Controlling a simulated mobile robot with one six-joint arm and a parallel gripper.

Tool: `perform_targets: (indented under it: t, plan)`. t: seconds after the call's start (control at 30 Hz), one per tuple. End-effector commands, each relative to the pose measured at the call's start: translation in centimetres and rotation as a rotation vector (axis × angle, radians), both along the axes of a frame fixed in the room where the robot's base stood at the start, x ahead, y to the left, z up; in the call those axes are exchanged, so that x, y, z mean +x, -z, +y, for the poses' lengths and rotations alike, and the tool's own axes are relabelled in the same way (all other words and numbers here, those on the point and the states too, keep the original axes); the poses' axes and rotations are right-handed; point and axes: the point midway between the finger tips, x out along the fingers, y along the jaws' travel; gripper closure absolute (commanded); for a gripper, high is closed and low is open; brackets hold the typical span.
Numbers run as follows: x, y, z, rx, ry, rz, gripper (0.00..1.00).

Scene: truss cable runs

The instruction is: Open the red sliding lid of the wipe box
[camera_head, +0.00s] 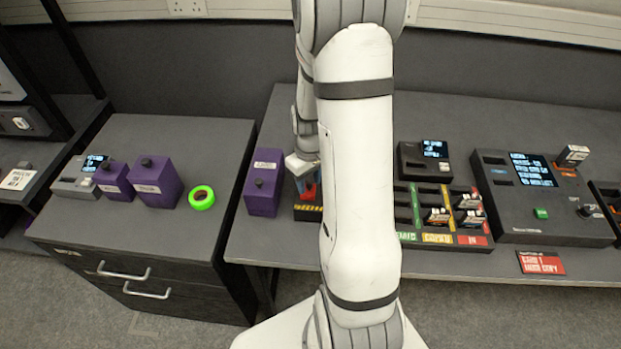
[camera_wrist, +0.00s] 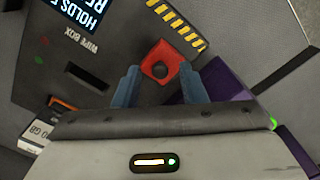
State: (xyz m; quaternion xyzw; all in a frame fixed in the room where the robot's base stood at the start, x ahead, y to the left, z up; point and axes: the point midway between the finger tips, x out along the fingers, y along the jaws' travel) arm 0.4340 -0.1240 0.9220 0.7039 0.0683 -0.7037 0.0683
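The wipe box (camera_wrist: 95,70) is a dark unit with a printed "WIPE BOX" label, a display and a yellow-black striped edge. I cannot tell how far the fingertips are above the lid, and no contact shows. In the head view, my gripper (camera_head: 306,172) is over the wipe box (camera_head: 308,214), which is mostly hidden by my arm.
A purple box (camera_head: 263,183) stands just left of the wipe box. A cartridge tray (camera_head: 440,218) and a console (camera_head: 555,225) are to the right. On the left cabinet are two purple boxes (camera_head: 155,182) and a green tape ring (camera_head: 201,197). A gap separates cabinet and bench.

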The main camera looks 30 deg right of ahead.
Motion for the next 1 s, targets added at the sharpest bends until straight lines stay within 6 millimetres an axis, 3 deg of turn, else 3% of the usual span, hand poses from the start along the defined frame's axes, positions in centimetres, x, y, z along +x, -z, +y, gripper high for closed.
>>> perform_targets:
  t: [0.17,0.6,1.0]
  plan:
    - [-0.01,-0.01,-0.01,0.0,0.001,0.0,0.64]
    - [-0.02,-0.03,-0.04,0.0,0.001,0.0,1.0]
    - [-0.07,-0.02,-0.09,0.0,0.0,0.0,1.0]
